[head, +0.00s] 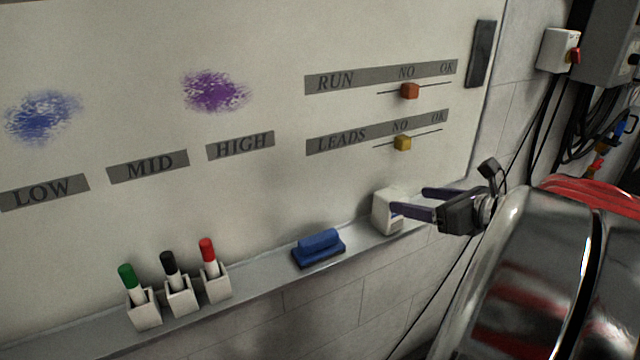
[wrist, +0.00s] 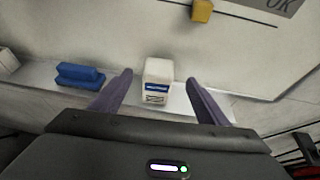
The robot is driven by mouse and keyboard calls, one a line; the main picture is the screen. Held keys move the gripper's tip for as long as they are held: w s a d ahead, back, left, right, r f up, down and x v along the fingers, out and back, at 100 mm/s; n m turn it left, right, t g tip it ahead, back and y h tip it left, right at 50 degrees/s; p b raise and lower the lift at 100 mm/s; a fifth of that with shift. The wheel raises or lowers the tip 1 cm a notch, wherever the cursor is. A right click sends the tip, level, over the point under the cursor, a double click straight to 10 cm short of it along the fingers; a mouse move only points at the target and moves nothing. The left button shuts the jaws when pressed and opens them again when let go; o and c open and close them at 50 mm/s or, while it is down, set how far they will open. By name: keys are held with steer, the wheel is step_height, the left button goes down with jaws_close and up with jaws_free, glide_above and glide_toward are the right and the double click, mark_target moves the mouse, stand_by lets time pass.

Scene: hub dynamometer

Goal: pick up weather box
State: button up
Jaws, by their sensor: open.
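The weather box looks to be the small white box (head: 385,211) at the right part of the whiteboard's ledge. In the wrist view the white box (wrist: 158,72) stands upright and shows a blue and white label on its front. My gripper (head: 412,202) is open, with its purple fingers at the box in the head view. In the wrist view the fingertips of my gripper (wrist: 160,77) lie to the left and right of the box, with gaps on both sides. The near finger hides part of the box in the head view.
A blue eraser (head: 319,248) lies left of the box on the ledge (head: 265,281). Further left stand green, black and red markers (head: 208,262) in white holders. The whiteboard (head: 250,40) rises behind, with red and yellow sliders. Shiny metal machinery (head: 530,270) is at the right.

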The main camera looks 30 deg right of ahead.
mark_target(396, 197)
steer(key=shift+x, duration=1.7)
steer(key=shift+x, duration=2.6)
steer(key=c, duration=1.4)
